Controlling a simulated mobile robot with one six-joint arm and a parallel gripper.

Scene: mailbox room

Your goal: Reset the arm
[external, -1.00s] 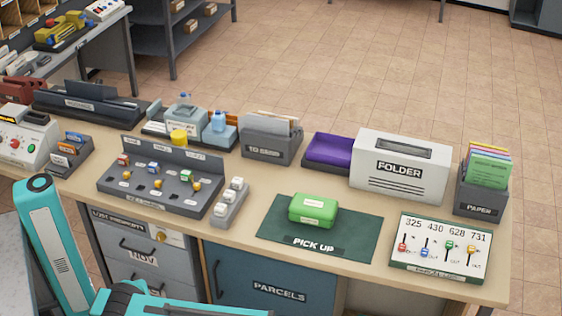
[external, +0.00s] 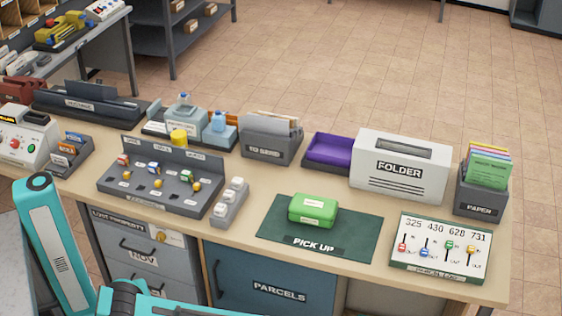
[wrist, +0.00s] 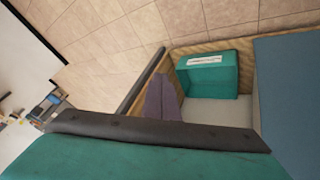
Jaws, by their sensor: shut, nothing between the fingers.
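My arm (external: 62,235) shows in teal at the lower left of the external view, beside the counter, with another teal part along the bottom edge. My gripper lies outside that view. In the wrist view its teal body and dark bar fill the bottom. The greyish-purple fingers of my gripper (wrist: 164,82) stick out beyond the bar, shut and empty. Past the fingers is a wood-edged compartment with a teal box (wrist: 208,76) inside. I cannot tell how far the fingers are from it.
The counter (external: 235,245) holds a green box (external: 313,207) on the green pick-up mat (external: 275,232), a white folder box (external: 385,185), a purple tray (external: 325,158), a parcel log board (external: 440,240) and a dark knob panel (external: 150,200). Open tiled floor (external: 360,60) lies behind.

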